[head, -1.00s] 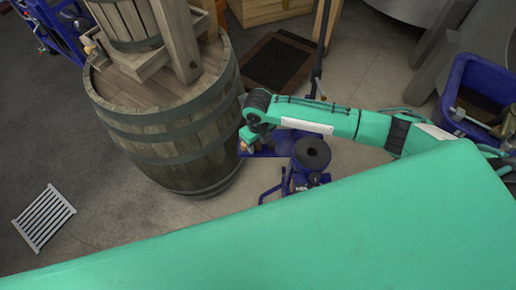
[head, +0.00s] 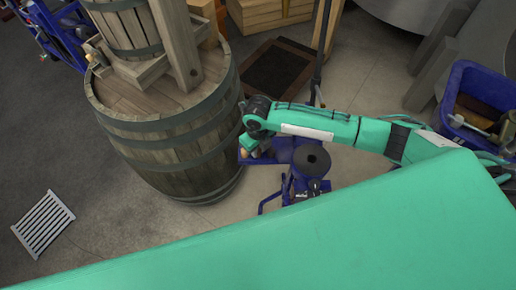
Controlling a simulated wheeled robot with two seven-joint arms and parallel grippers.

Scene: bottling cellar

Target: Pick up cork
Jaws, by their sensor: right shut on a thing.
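My right gripper (head: 249,150) hangs at the end of the green arm that comes in from the right. It is beside the barrel's right side, above the edge of a blue metal stand (head: 284,146). It is shut on a small tan piece, seemingly the cork (head: 256,153), mostly hidden by the dark wrist and fingers. I cannot tell from this view whether the cork touches the stand. My left gripper is not in view.
A large wooden barrel (head: 172,150) with a wooden press on it stands left of the gripper. A black cylinder (head: 312,157) sits on the blue stand. A blue tub (head: 462,128) stands at right, a dark mat (head: 277,70) behind. A white floor grate (head: 43,225) lies left.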

